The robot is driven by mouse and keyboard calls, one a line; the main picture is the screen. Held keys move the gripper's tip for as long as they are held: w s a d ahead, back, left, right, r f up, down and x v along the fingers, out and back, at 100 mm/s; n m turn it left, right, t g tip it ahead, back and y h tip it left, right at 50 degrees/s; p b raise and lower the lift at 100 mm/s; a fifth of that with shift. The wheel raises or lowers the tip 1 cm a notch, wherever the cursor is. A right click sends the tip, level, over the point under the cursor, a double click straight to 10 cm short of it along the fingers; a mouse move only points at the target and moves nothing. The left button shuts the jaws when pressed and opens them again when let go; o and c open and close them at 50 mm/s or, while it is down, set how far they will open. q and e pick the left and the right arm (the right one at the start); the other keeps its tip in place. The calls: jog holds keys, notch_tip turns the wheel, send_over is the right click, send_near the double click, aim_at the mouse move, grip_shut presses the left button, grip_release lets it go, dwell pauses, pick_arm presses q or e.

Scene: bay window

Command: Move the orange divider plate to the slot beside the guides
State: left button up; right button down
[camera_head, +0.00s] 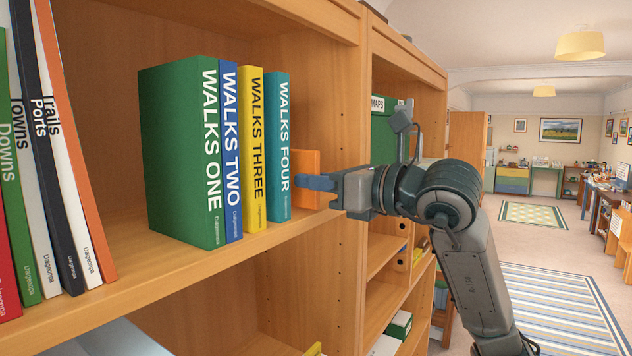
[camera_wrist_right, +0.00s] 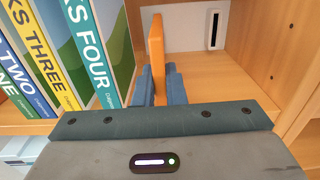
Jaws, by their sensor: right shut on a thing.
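The orange divider plate (camera_head: 307,162) stands upright just right of the guides, and in the right wrist view (camera_wrist_right: 156,50) it rises between two blue fingers. My right gripper (camera_head: 317,183) is shut on it, with the fingers (camera_wrist_right: 160,86) on either side of the plate. The guides are WALKS ONE (camera_head: 180,150), WALKS TWO (camera_head: 231,200), WALKS THREE (camera_head: 252,200) and WALKS FOUR (camera_head: 279,130), upright in a row. A narrow gap shows between WALKS FOUR and the near finger. I cannot tell whether the plate's bottom touches the shelf. My left gripper is not in view.
A white panel with a dark vertical slit (camera_wrist_right: 214,30) is on the back wall, right of the plate. Bare shelf (camera_wrist_right: 205,80) lies between plate and side wall (camera_wrist_right: 299,70). Leaning books (camera_head: 68,160) stand at the far left, with bare shelf (camera_head: 125,225) before WALKS ONE.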

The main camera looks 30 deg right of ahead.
aim_at(297, 206)
jog(key=shift+w+a+p, duration=0.1)
jog(key=shift+w+p, duration=0.2)
jog(key=shift+p, duration=0.05)
jog(key=shift+w+a, duration=0.15)
jog(key=shift+w, duration=0.15)
jog(key=shift+p+x, duration=1.15)
jog(key=shift+x, duration=0.1)
jog(key=c, duration=1.4)
grip_release()
jog(key=shift+s, duration=0.1)
